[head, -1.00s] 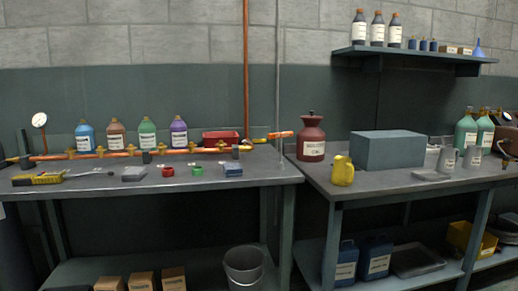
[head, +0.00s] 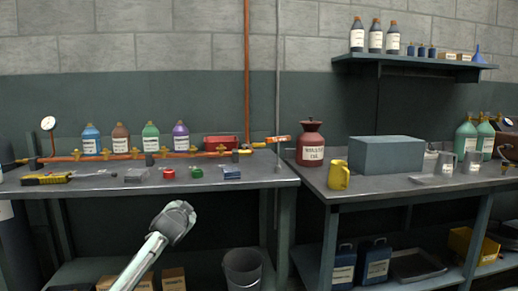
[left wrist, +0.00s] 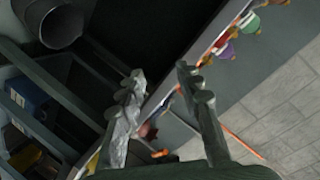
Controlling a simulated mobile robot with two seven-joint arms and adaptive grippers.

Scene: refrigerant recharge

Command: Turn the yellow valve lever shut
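A copper pipe (head: 185,155) with several brass-yellow valve fittings runs along the back of the left bench. A small yellow lever-like piece (head: 259,145) sits near its right end, beside an orange piece (head: 278,139); its exact angle is too small to tell. My left gripper (head: 180,215) is in front of the left bench, below its front edge and well apart from the pipe. In the left wrist view my left gripper (left wrist: 160,76) has its fingers apart with nothing between them. My right gripper is not in view.
Colored bottles (head: 150,137) stand behind the pipe. A yellow tool (head: 46,179), small red and green items and boxes lie along the bench front. A dark red can (head: 311,145) and yellow jug (head: 339,175) stand to the right. A bucket (head: 242,268) is below.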

